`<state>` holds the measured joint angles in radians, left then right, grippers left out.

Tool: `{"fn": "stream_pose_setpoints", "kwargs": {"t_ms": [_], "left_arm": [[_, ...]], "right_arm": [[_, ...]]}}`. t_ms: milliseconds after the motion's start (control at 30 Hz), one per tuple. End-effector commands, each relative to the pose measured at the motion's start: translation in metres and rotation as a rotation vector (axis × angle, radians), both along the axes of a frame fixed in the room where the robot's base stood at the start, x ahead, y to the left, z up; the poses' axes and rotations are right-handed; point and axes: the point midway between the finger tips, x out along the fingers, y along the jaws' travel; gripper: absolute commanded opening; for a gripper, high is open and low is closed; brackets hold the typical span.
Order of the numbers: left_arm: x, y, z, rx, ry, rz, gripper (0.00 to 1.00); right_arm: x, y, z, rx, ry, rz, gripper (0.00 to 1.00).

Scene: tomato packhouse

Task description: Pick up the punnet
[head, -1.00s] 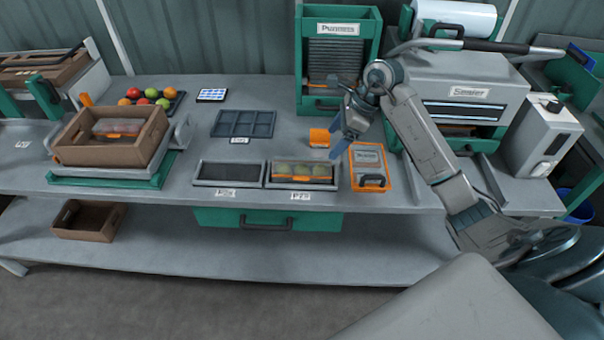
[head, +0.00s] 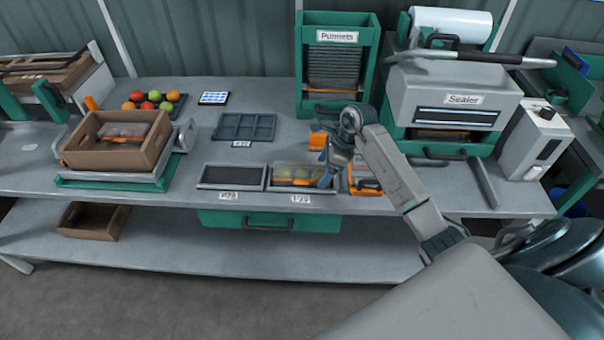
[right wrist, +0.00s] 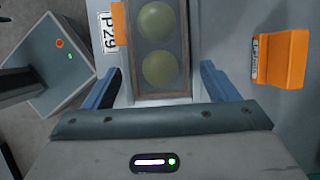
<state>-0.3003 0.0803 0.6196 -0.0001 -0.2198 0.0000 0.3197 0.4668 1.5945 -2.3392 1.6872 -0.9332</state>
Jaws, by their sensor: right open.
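A punnet (head: 292,173) with an orange band and round pale-green tomatoes lies in the right of two shallow trays, the one labelled P29 (head: 301,198). My right gripper (head: 328,178) is at the right end of this tray and partly covers it in the head view. In the right wrist view, the open fingers (right wrist: 160,86) stand apart on either side of the tray's near end, with the punnet (right wrist: 157,45) ahead, showing two tomatoes. Nothing is between the fingertips that I can see held. My left gripper is not in view.
An empty tray (head: 231,185) sits to the left. An orange caddy (head: 365,186) stands close on the right, partly behind my gripper. A small orange block (head: 317,140) is behind. A brown crate (head: 110,155) holds another punnet. The dispenser (head: 336,19) and sealer (head: 458,82) stand at the back.

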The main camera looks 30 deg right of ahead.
Motion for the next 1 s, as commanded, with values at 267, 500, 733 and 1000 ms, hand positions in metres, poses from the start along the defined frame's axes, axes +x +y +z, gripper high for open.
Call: {"fn": "stream_pose_setpoints", "kwargs": {"t_ms": [267,500,733,1000], "left_arm": [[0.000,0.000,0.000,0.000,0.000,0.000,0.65],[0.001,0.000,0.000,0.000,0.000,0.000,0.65],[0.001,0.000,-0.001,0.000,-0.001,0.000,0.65],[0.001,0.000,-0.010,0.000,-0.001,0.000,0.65]], "right_arm": [[0.000,0.000,-0.002,0.000,0.000,0.000,0.68],[0.000,0.000,-0.001,0.000,0.000,0.001,0.33],[0.000,0.000,-0.001,-0.001,-0.001,0.001,0.33],[0.001,0.000,0.012,-0.002,-0.003,0.001,0.32]]}}
